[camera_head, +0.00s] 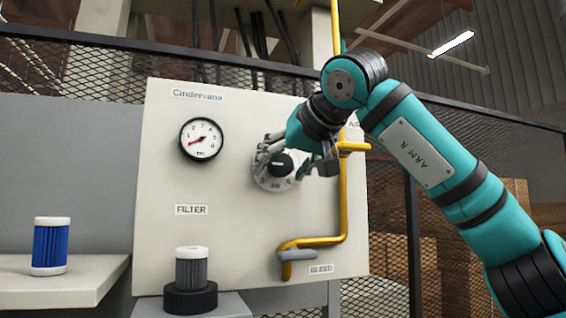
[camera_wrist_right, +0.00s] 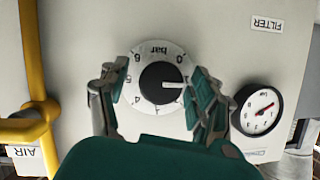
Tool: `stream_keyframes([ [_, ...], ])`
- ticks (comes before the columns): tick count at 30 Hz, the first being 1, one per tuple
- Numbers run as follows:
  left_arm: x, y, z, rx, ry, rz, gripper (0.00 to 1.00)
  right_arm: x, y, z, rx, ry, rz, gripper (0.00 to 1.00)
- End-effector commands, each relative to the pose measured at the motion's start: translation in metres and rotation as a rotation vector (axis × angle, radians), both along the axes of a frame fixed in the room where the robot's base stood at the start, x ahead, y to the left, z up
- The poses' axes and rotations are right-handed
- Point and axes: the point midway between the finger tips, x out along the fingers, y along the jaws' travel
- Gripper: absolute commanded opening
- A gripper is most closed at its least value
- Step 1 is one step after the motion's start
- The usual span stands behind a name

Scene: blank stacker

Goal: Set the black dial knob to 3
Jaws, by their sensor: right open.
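The black dial knob (camera_head: 281,164) sits on a round white scale plate on the pale panel (camera_head: 230,235). In the right wrist view the knob (camera_wrist_right: 161,83) appears upside down, with "bar" and several numbers around it. Its white pointer line points right in that view, just past the 0, seemingly near 1; a finger partly covers the scale there. My right gripper (camera_head: 294,158) is open in front of the dial. In the right wrist view its fingers (camera_wrist_right: 156,76) stand on both sides of the knob, apart from it. My left gripper is not in view.
A pressure gauge (camera_head: 201,139) is left of the knob. A yellow pipe (camera_head: 343,200) with a grey-tipped bleed handle (camera_head: 297,255) runs close on the right. A grey filter (camera_head: 191,268) stands in a black base below; a blue filter (camera_head: 50,246) stands on the left shelf (camera_head: 60,284).

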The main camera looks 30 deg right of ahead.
Motion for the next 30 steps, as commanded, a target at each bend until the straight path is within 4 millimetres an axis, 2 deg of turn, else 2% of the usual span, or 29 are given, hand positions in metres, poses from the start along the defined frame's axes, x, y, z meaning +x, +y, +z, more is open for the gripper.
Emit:
stream_keyframes([
  [4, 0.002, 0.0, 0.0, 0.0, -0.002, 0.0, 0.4, 0.0, 0.0, 0.0, 0.0, 0.0, 0.0, 0.62],
  [16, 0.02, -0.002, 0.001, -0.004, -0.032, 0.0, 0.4, 0.0, 0.0, 0.0, 0.0, 0.0, 0.0, 0.1],
  [23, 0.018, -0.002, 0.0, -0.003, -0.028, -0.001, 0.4, 0.0, 0.0, 0.0, 0.018, -0.004, 0.0, 0.09],
  [30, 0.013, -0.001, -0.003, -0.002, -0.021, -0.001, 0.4, 0.0, -0.001, -0.001, 0.118, -0.029, -0.001, 0.09],
])
